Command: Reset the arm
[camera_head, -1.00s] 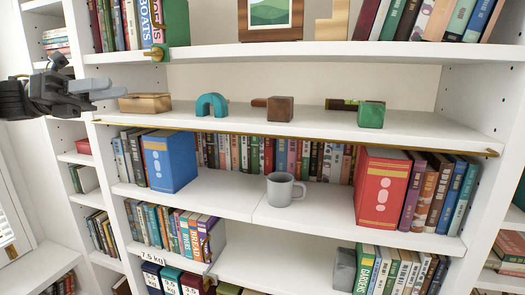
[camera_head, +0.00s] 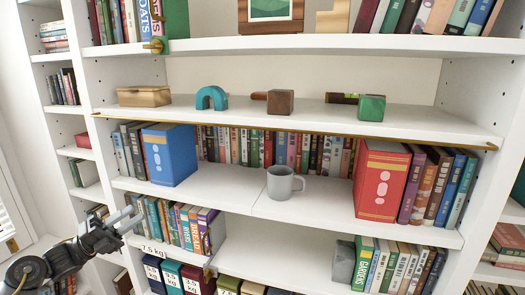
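My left gripper (camera_head: 126,219), dark with grey fingers, is at the lower left. Its two fingers show a gap with nothing between them, so it is open and empty. It is in front of the bookcase's left upright, near the left end of the row of books on the lower shelf (camera_head: 255,238). My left arm comes in from the bottom left corner. My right gripper is not in view.
A grey mug (camera_head: 283,183) stands on the middle shelf between a blue binder (camera_head: 170,155) and a red binder (camera_head: 381,182). Above are a wooden box (camera_head: 144,96), a teal arch (camera_head: 211,97), a brown block (camera_head: 280,102) and a green block (camera_head: 371,107).

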